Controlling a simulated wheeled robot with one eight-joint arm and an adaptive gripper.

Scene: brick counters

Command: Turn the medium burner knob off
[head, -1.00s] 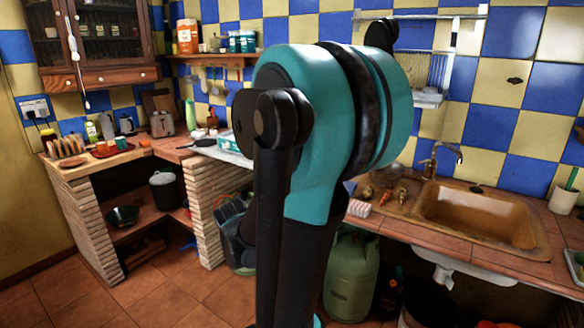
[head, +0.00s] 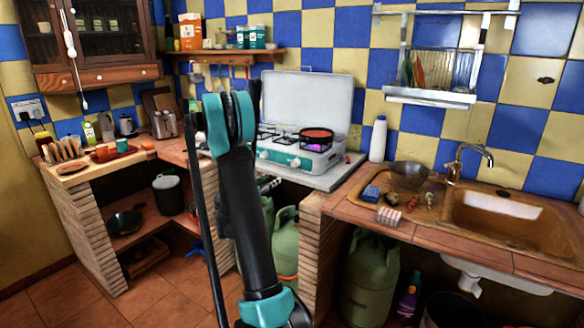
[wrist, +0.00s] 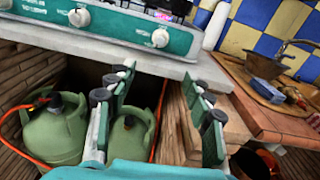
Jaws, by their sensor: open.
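The teal and white stove (head: 300,158) stands on the counter with its lid raised. A purple flame (head: 316,147) shows under a reddish pan (head: 317,134) on the right burner. In the wrist view the teal front panel (wrist: 120,30) carries white knobs: one on the right (wrist: 160,38), one in the middle (wrist: 80,17) and part of one at the left edge (wrist: 4,4). My gripper (wrist: 160,84) is open and empty, below the panel and apart from the knobs. I cannot tell which knob is the medium burner's. My arm hides part of the stove's left side in the head view.
The counter's white front edge (wrist: 95,50) lies between gripper and panel. Green gas bottles (wrist: 55,130) with an orange hose stand below, beside a brick pillar (head: 310,250). A white bottle (head: 378,139) stands right of the stove, near the sink (head: 505,220).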

